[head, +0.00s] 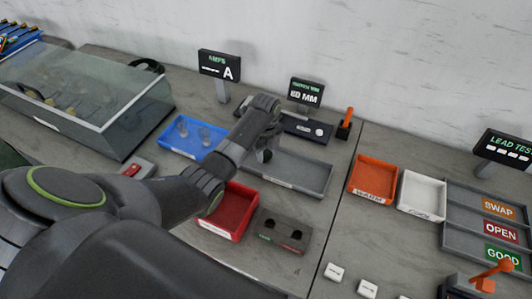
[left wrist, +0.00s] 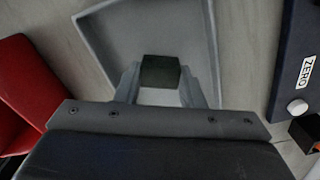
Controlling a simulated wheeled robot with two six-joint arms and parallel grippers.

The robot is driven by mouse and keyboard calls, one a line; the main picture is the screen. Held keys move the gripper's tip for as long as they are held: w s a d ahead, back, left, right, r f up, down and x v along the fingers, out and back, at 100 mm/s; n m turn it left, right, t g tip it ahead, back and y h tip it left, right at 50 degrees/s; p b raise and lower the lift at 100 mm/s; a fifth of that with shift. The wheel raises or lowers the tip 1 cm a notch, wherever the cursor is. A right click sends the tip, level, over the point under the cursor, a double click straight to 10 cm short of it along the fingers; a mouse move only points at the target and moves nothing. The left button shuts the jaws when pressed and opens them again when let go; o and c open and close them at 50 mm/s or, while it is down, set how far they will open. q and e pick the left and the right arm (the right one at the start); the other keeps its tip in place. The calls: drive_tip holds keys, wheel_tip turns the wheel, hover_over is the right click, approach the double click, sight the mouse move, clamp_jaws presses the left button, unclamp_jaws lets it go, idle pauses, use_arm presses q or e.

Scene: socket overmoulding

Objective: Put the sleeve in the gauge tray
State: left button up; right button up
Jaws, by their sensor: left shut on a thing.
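The grey tray (head: 312,180) lies in the middle of the bench, in front of the gauge with the MM display (head: 306,92). I take it as the gauge tray; its label is too small to read. My left gripper (head: 265,156) is over the left part of this tray. In the left wrist view its fingers (left wrist: 160,82) are shut on a dark, blocky piece, the sleeve (left wrist: 160,71). The tray (left wrist: 100,35) shows beneath and around it there. I cannot tell how high the sleeve is above the tray floor. My right gripper is not in view.
A blue tray (head: 168,144) with clear pieces is left of the grey tray; a red tray (head: 240,225) and a two-hole block (head: 284,234) are in front. Orange (head: 374,178) and white (head: 421,194) trays stand right. A glass-topped case (head: 80,95) is far left.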

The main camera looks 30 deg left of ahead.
sight(266, 153)
use_arm(q)
drive_tip(key=shift+f, duration=0.6)
drive_tip(key=shift+f, duration=0.15)
drive_tip(key=o, duration=1)
drive_tip(key=shift+o, duration=0.2)
drive_tip(key=shift+r, duration=0.2)
wheel_tip(266, 153, up, 12)
drive_tip(key=b, duration=0.1)
